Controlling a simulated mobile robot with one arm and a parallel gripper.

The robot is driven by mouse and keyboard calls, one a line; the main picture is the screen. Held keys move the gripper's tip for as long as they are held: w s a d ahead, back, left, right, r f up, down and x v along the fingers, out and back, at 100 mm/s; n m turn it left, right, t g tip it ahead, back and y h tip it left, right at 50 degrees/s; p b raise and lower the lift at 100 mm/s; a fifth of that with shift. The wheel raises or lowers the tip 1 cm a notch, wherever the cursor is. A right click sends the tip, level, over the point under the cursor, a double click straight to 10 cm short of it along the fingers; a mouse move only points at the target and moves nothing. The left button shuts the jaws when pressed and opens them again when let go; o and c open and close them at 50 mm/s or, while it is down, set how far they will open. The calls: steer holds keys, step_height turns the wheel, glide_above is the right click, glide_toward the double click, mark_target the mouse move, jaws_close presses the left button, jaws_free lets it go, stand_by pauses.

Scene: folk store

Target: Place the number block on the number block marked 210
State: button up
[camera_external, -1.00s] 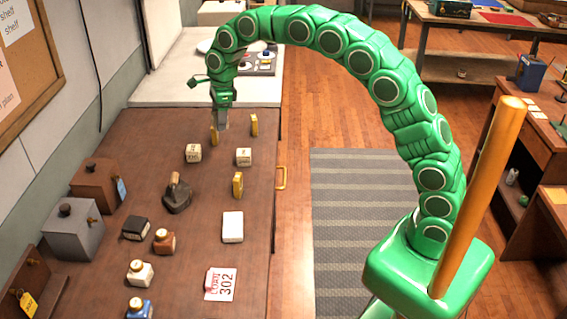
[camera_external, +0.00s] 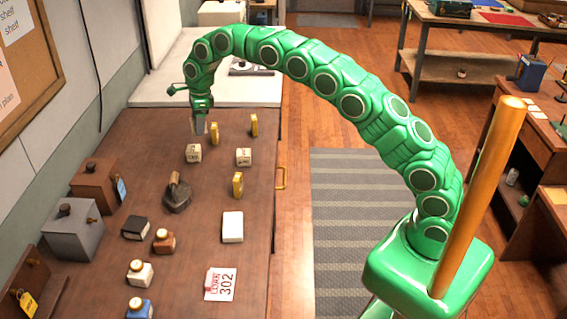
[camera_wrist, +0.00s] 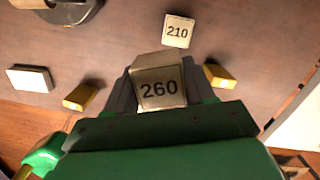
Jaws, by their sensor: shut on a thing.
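My gripper (camera_external: 199,128) hangs over the far left part of the brown table. In the wrist view my gripper (camera_wrist: 158,88) is shut on a pale number block marked 260 (camera_wrist: 160,92). The held block cannot be made out in the external view. The number block marked 210 (camera_wrist: 177,31) sits on the table ahead of the held block, slightly right and apart from it. It seems to be the pale block (camera_external: 193,152) just below my gripper in the external view. Another pale block (camera_external: 244,156) stands to its right, its marking unreadable.
Gold blocks (camera_external: 214,133) (camera_external: 254,124) (camera_external: 238,184) stand around the pale blocks. A dark iron-like object (camera_external: 177,193) and a white box (camera_external: 232,226) lie nearer the camera. Small bottles (camera_external: 164,240) and boxes (camera_external: 73,230) line the left side.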

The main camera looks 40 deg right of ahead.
glide_above(192, 148)
steer(key=shift+s+d+f, duration=0.15)
steer(key=shift+s+f, duration=0.05)
steer(key=shift+f, duration=0.9)
steer(key=shift+s+d+f, duration=0.1)
steer(key=shift+s+f, duration=0.05)
steer(key=shift+f, duration=0.9)
steer(key=shift+w+f, duration=0.25)
steer(key=shift+f, duration=1.6)
steer(key=o, duration=1)
steer(key=shift+f, duration=0.1)
